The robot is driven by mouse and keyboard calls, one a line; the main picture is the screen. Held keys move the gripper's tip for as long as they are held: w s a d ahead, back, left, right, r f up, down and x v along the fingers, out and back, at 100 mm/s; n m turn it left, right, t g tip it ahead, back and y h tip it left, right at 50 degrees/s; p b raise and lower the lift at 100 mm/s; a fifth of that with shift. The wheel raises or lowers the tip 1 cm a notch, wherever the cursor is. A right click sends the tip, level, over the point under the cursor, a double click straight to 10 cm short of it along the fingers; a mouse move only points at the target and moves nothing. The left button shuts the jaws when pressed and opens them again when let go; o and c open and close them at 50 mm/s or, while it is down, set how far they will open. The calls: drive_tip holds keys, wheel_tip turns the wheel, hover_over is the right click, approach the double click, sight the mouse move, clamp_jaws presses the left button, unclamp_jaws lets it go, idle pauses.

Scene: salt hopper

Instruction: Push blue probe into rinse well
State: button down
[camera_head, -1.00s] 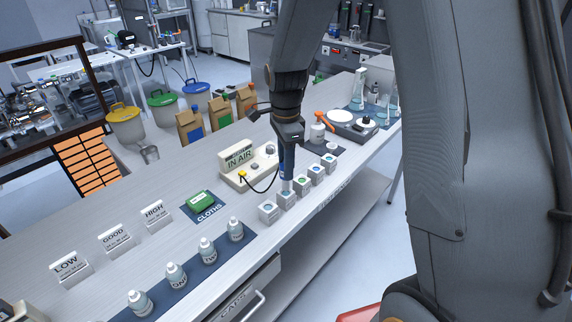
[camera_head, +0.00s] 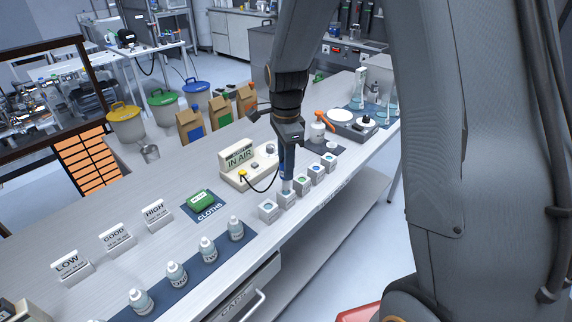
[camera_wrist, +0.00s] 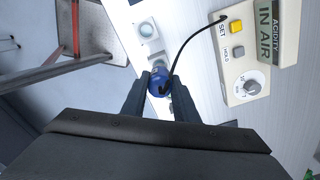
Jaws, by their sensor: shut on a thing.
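The blue probe (camera_head: 287,170) hangs upright in my gripper (camera_head: 288,143), with its pale tip pointing down at the row of small white well blocks. The tip is at or just above the second block from the left (camera_head: 286,199); I cannot tell whether it is inside. In the wrist view my gripper (camera_wrist: 159,91) is shut on the probe's blue top (camera_wrist: 158,80), and a black cable runs from it to the meter (camera_wrist: 240,55). The meter (camera_head: 237,172) reads IN AIR in the head view. I cannot tell which block is the rinse well.
Other white blocks (camera_head: 268,210) (camera_head: 315,174) stand close on both sides along the bench's front edge. Several white bottles (camera_head: 208,249) stand on a dark mat at the front left. A green cloth pack (camera_head: 200,198) lies behind. A balance (camera_head: 352,123) sits at the right.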

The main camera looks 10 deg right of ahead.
sight(286, 189)
drive_tip(key=shift+f+b, duration=1.25)
drive_tip(key=shift+f, duration=1.7)
idle(0.4)
drive_tip(key=c, duration=0.8)
unclamp_jaws()
drive_tip(key=shift+c, duration=0.2)
drive_tip(key=shift+r, duration=0.1)
drive_tip(key=shift+r+p, duration=2.05)
drive_tip(key=shift+r, duration=0.9)
drive_tip(key=shift+r, duration=0.1)
drive_tip(key=shift+r+b, duration=1.45)
drive_tip(key=shift+r, duration=2.35)
